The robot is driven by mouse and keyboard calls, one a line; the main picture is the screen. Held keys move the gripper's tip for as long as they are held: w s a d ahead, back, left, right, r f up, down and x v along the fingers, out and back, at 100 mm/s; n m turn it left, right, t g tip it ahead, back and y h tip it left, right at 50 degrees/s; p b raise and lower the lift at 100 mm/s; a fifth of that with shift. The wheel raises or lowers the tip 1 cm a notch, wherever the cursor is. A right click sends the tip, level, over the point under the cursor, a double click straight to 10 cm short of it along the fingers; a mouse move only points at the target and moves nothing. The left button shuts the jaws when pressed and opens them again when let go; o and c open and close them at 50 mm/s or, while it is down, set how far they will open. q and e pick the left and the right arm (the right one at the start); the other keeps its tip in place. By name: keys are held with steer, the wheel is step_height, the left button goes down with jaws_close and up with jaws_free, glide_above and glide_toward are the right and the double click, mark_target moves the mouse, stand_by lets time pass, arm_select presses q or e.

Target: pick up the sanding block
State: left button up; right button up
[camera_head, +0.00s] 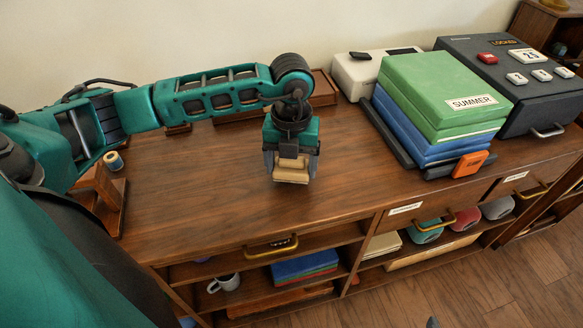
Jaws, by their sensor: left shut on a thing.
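My left gripper (291,170) points down over the middle of the wooden cabinet top (215,200), near its front half. It is shut on a tan block (291,175), which I take to be the sanding block. The block shows between the two fingers, and its upper part is hidden by the gripper. I cannot tell whether the block touches the wood or hangs just above it. My right gripper is not in view.
To the right stand stacked green boxes (440,90) labelled SUMMER over blue ones, an orange tag (470,163) and a dark locked case (520,85). A thread spool (113,161) and a wooden stand (100,195) are at left. The wood around my gripper is clear.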

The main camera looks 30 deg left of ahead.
mark_target(296, 162)
arm_select(q)
step_height(296, 162, up, 18)
steer(key=p, duration=0.2)
steer(key=shift+f, duration=0.2)
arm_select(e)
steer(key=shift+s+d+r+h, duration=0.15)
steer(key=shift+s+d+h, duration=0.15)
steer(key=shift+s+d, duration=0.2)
arm_select(q)
steer(key=d+f+n+p, duration=0.1)
steer(key=d+n+p, duration=0.1)
steer(key=n, duration=1.3)
steer(key=d+f+n+p, duration=0.1)
steer(key=d+n, duration=0.4)
steer(key=n, duration=1)
steer(key=shift+n+p, duration=0.3)
steer(key=shift+p, duration=0.55)
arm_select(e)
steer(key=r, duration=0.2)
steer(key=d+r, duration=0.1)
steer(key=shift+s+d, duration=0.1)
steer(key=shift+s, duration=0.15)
arm_select(q)
steer(key=shift+a+f, duration=0.1)
steer(key=shift+f, duration=0.05)
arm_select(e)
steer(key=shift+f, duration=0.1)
